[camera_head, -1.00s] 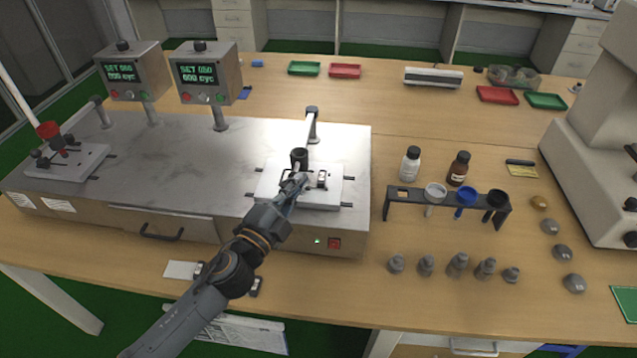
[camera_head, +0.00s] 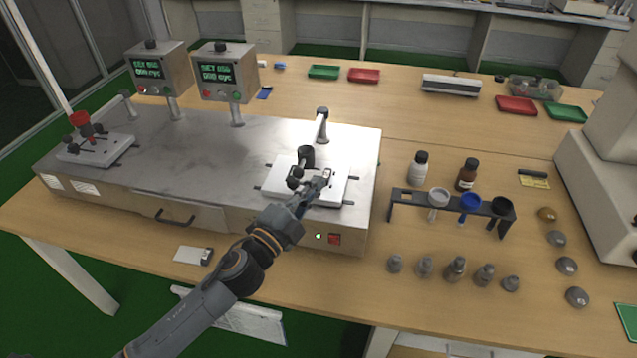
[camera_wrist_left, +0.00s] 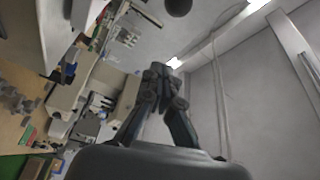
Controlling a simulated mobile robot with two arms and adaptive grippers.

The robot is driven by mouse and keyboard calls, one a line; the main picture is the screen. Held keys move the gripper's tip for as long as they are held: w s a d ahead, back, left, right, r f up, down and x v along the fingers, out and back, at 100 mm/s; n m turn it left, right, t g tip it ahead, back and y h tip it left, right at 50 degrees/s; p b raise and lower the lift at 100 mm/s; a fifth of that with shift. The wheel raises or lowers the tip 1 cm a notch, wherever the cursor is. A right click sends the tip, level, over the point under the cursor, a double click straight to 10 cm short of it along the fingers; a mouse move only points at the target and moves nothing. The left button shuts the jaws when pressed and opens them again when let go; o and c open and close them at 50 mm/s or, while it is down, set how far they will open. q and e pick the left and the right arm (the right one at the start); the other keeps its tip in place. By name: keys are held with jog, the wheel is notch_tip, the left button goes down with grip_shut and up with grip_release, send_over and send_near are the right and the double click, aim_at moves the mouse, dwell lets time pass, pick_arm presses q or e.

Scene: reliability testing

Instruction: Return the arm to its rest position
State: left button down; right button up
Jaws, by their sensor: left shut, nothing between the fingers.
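My left arm comes in from the lower left in the head view. Its gripper (camera_head: 322,180) is over the front right part of a white fixture plate (camera_head: 330,192) on the metal test bench. The fingers are shut with nothing between them. A black cylindrical part (camera_head: 306,155) of the fixture stands just behind and left of the gripper. I cannot tell whether the fingers touch the plate. In the left wrist view the fingers (camera_wrist_left: 158,72) meet at their tips, with wall and ceiling behind. My right gripper is not in view.
The metal bench (camera_head: 220,145) carries two control boxes and a second fixture (camera_head: 95,148) at left. Right of it stand a tube rack (camera_head: 450,207), two bottles and several grey weights. A large white machine (camera_head: 600,190) is at the right edge.

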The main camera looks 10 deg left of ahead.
pick_arm(q)
jog(key=s+a+f+n+g+y+b, duration=0.2)
jog(key=s+a+f+n+g+y, duration=0.6)
jog(key=s+a+f+n, duration=0.55)
jog(key=s+d+f+n+g+h, duration=0.1)
jog(key=s+d+f+n+g, duration=0.2)
jog(key=s, duration=0.5)
jog(key=s+d+f+g, duration=0.2)
jog(key=s+f+g, duration=0.25)
jog(key=s, duration=0.25)
notch_tip(320, 180, down, 25)
jog(key=s, duration=0.2)
jog(key=s+a+f+g, duration=0.1)
jog(key=s+a+f, duration=0.2)
jog(key=s+f, duration=1.3)
jog(key=shift+s+a+f, duration=0.2)
jog(key=shift+s+f, duration=0.1)
jog(key=shift+f, duration=0.1)
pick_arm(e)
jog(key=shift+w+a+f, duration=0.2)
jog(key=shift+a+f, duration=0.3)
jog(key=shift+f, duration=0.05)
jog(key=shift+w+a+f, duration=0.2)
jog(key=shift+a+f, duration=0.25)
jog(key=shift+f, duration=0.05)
